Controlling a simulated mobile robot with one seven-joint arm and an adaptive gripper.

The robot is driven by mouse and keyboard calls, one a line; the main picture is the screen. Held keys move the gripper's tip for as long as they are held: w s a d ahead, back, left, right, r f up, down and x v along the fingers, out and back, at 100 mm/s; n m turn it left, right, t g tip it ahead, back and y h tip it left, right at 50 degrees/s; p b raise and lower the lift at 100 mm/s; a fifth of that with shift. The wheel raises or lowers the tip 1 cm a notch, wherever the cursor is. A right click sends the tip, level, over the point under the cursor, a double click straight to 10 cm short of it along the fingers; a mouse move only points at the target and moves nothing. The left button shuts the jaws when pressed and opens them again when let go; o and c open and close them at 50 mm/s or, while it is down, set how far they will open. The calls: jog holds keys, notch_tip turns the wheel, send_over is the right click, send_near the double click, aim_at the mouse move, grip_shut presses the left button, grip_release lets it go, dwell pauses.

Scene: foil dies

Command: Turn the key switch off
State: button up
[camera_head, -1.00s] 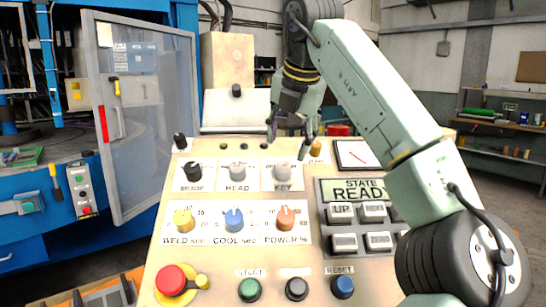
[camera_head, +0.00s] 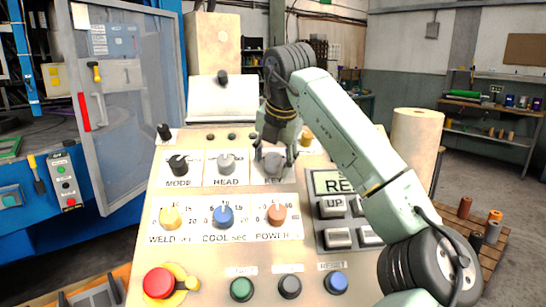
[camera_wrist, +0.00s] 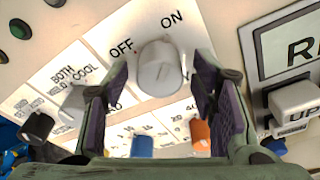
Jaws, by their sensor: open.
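The key switch is a round grey knob (camera_head: 273,162) above the label KEY, the rightmost of three knobs in the upper row of the beige control panel (camera_head: 140,225). In the wrist view the knob (camera_wrist: 160,70) stands below the printed words OFF and ON; I cannot tell clearly which way its pointer faces. My gripper (camera_head: 274,156) is open, coming down over the key switch. In the wrist view its two dark pads (camera_wrist: 161,84) stand on the left and right of the knob, with visible gaps. In the head view the gripper partly hides the knob.
The HEAD knob (camera_head: 226,164) is close on the left, with the black MODE knob (camera_head: 178,165) beyond. An orange POWER knob (camera_head: 277,214) lies just below. A red mushroom button (camera_head: 159,283) is front left.

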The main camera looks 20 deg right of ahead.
jog(key=shift+w+f, duration=0.15)
jog(key=shift+f, duration=0.1)
jog(key=c, duration=1.1)
jog(key=shift+c, duration=0.2)
